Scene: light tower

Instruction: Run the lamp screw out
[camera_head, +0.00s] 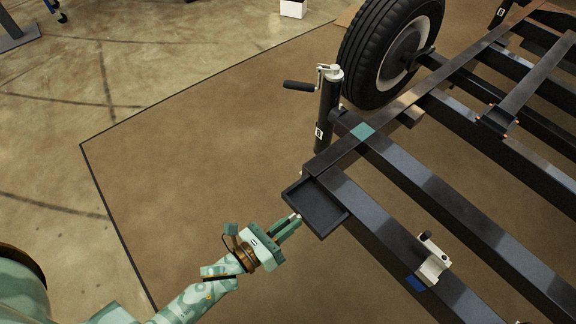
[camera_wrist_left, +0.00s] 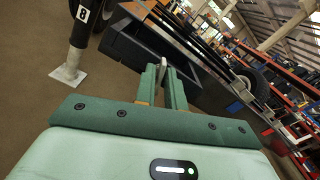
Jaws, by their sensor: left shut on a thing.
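My left gripper (camera_head: 291,222) reaches in from the lower left and is beside the near-left edge of a black open tray (camera_head: 322,210) at the trailer frame's corner. It is shut on a small pale metal piece, the lamp screw (camera_head: 295,215), which shows at the fingertips. In the left wrist view the gripper's green fingers (camera_wrist_left: 161,78) stand close together around the silvery lamp screw (camera_wrist_left: 163,62), with the dark tray (camera_wrist_left: 140,47) just beyond. The fingers hide most of the screw, so I cannot tell how deep it sits. My right gripper is not in view.
The dark trailer frame (camera_head: 400,185) fills the right side. A jack post with a crank (camera_head: 327,105) stands behind the tray, near a wheel (camera_head: 385,50). A white bracket (camera_head: 433,268) sits on the near beam. The brown mat (camera_head: 190,150) at left is clear.

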